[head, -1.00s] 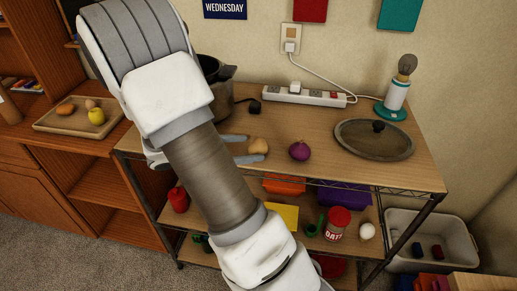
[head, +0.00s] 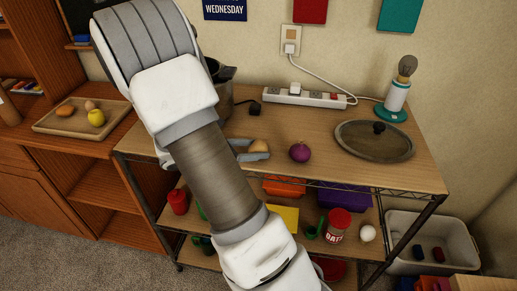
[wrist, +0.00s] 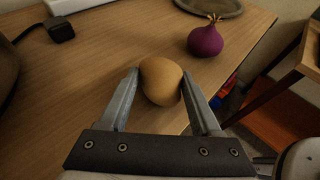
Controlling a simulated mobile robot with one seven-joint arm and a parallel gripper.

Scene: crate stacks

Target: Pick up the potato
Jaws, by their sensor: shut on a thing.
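The potato (wrist: 161,82) is a tan, rounded lump on the wooden top of the shelf unit. It also shows in the head view (head: 259,147), just left of the onion. My gripper (wrist: 160,88) has one finger on each side of the potato and is shut on it. In the head view my gripper (head: 254,150) reaches it from the left, with much of the hand hidden behind my arm. The potato appears to be at the tabletop; I cannot tell whether it is lifted.
A purple onion (head: 299,152) sits close to the right of the potato. A glass lid (head: 374,142) lies farther right. A dark pot (head: 222,92) stands behind my arm. A power strip (head: 303,97) and a lamp (head: 397,95) are at the back.

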